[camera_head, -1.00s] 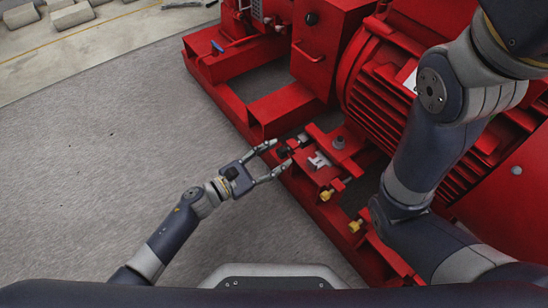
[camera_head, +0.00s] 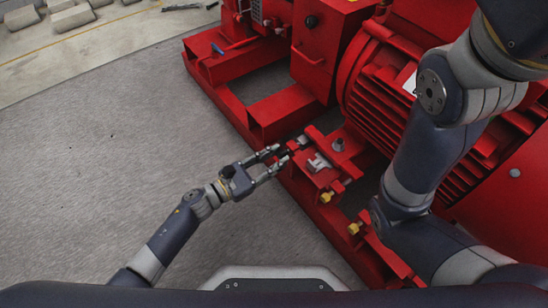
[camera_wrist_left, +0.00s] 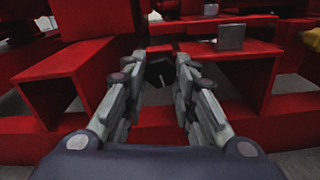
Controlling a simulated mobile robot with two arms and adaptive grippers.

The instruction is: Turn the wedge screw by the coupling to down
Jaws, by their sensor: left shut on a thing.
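The wedge screw by the coupling shows as a dark head (camera_wrist_left: 158,70) between the fingertips in the left wrist view. My left gripper (camera_head: 281,157) reaches in from the left to the near edge of the red pump base. Its fingers (camera_wrist_left: 160,66) have closed around the dark head, one on each side. In the head view the fingertips largely hide the screw, and its turn angle cannot be read. My right arm (camera_head: 430,125) crosses the right side of the head view, and its gripper is out of view.
A grey metal block (camera_head: 319,162) sits on the red base just right of the fingertips. Two yellow-headed screws (camera_head: 327,197) (camera_head: 354,228) stick out nearer to me. The red finned motor (camera_head: 395,105) stands behind. The grey floor at left is clear.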

